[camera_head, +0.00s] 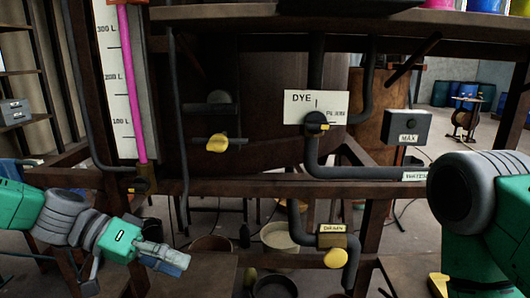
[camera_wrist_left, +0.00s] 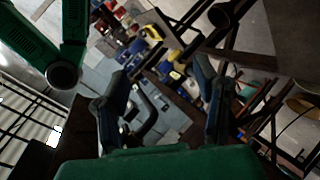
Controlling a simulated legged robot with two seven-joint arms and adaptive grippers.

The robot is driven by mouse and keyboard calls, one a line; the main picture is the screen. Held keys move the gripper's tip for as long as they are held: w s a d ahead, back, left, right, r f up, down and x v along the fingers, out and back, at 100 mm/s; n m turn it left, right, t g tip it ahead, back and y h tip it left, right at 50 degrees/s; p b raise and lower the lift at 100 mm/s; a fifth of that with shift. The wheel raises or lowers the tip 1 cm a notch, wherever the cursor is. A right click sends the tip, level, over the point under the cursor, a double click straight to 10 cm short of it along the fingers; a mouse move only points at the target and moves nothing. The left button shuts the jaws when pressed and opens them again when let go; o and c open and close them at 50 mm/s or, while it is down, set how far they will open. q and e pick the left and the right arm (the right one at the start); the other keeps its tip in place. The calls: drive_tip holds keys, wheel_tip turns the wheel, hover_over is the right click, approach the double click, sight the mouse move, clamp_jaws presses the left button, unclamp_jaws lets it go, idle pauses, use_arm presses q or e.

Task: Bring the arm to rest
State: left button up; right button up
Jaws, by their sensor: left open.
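My left arm comes in from the left in the head view, and its gripper (camera_head: 170,262) hangs low in front of the wooden frame, left of the buckets. In the left wrist view the two fingers of the left gripper (camera_wrist_left: 165,105) stand wide apart with nothing between them. The gripper is open and touches nothing that I can see. My right arm shows as a large green and grey link at the right edge of the head view. Its gripper is out of the picture.
A vat frame with a wooden beam (camera_head: 270,187) spans the front. It carries a level gauge (camera_head: 122,80), a yellow-handled valve (camera_head: 217,143), a DYE/PLAIN plate (camera_head: 301,105), a MAX box (camera_head: 407,127) and a drain valve (camera_head: 332,236). A pale bucket (camera_head: 279,240) stands on the floor below.

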use_arm(q)
drive_tip(key=s+a+f+n+y+b, duration=0.15)
drive_tip(key=s+f, duration=0.25)
drive_tip(key=f, duration=0.4)
drive_tip(key=s+f+n+g+y+b, duration=0.1)
drive_tip(key=s+f+y, duration=0.2)
drive_tip(key=f, duration=0.6)
drive_tip(key=s+a+f+n+y+b, duration=0.15)
drive_tip(key=s+f, duration=0.25)
drive_tip(key=f, duration=0.4)
drive_tip(key=s+a+f+y+b, duration=0.1)
drive_tip(key=s+a+f+y, duration=0.2)
drive_tip(key=s+f, duration=0.3)
drive_tip(key=s+a+f+t+y+b, duration=0.1)
drive_tip(key=s+a+f+y+b, duration=0.1)
drive_tip(key=s+a+f, duration=0.4)
drive_tip(key=shift+s+a+f+n+y, duration=0.15)
drive_tip(key=shift+s+f+n+y, duration=0.35)
drive_tip(key=shift+s+y, duration=0.3)
drive_tip(key=shift+w+f, duration=0.1)
